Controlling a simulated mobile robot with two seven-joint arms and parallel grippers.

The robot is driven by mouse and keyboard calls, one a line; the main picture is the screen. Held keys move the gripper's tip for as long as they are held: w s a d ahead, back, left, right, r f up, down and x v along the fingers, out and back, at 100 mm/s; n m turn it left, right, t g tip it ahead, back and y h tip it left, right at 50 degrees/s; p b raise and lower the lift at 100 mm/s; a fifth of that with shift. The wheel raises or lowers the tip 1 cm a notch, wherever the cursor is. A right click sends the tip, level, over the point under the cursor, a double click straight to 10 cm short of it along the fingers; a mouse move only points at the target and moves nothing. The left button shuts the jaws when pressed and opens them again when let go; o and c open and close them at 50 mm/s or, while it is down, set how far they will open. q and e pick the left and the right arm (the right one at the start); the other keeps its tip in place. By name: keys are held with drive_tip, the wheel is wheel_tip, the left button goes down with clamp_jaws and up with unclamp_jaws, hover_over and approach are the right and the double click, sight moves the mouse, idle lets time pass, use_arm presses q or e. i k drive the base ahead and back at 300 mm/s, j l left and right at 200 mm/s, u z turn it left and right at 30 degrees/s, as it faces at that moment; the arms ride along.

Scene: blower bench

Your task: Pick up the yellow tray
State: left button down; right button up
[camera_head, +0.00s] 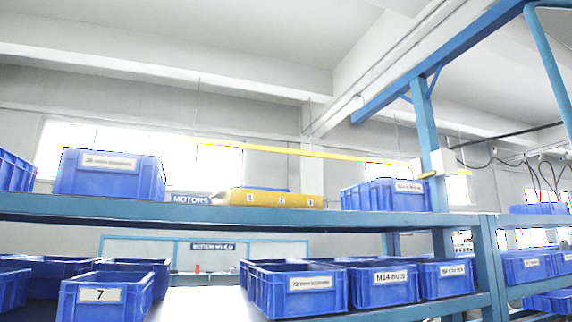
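The yellow tray (270,199) sits on the upper blue shelf, near the middle of the camera_head view. Neither of my grippers shows in this view.
The upper shelf (300,215) holds a blue bin (108,174) left of the tray and another blue bin (386,195) to its right. A "MOTORS" sign (191,199) is beside the tray's left end. Several blue bins, including one labelled 7 (104,312), fill the lower shelf.

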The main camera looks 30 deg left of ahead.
sight(234, 195)
drive_tip(key=u, duration=0.8)
drive_tip(key=l+u, duration=0.15)
drive_tip(key=u, duration=0.25)
drive_tip(key=l+u, duration=0.1)
drive_tip(key=u, duration=0.35)
drive_tip(key=l+u, duration=0.15)
drive_tip(key=u, duration=0.25)
drive_tip(key=k+l+u, duration=0.15)
drive_tip(key=l+u, duration=0.3)
drive_tip(key=k+l+u, duration=0.15)
drive_tip(key=u, duration=0.3)
drive_tip(key=k+l+u, duration=0.4)
drive_tip(key=k+l, duration=0.6)
drive_tip(key=k, duration=0.25)
